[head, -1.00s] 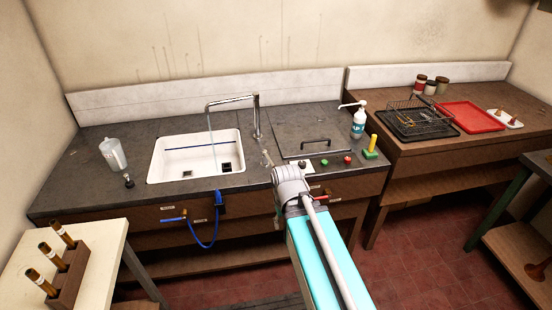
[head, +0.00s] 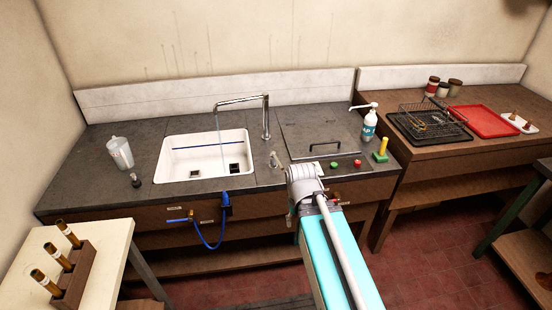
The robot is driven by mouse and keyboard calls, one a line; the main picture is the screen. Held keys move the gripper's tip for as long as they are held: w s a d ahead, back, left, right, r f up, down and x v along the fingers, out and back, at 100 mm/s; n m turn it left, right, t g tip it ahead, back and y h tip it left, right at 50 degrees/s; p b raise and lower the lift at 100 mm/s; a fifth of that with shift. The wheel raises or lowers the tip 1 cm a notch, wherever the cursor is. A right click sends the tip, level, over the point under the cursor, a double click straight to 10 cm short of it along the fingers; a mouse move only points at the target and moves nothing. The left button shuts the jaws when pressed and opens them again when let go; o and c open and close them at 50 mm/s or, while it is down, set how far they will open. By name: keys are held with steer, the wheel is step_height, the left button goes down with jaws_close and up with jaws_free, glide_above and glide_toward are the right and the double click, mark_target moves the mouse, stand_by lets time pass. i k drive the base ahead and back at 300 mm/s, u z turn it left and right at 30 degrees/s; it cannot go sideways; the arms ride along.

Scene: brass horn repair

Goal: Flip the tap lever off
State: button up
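The tap (head: 265,118) is a tall metal spout on the grey counter, bent over the white sink (head: 165,160). A thin pale stream of water (head: 221,140) seems to fall from its mouth into the basin. A small grey lever-like handle (head: 274,160) stands on the counter right of the sink, in front of the tap's foot; it looks tilted, and its exact setting is too small to read. My arm reaches in from the bottom, its grey wrist at the counter's front edge, right of and nearer than the handle. My gripper's fingers are hidden from view.
A hatch with a dark handle (head: 325,146), green button (head: 334,164), red button (head: 358,163) and soap bottle (head: 369,125) are to the right. A blue hose (head: 209,243) hangs in front.

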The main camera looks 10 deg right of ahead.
mark_target(278, 162)
steer(key=i, duration=0.95)
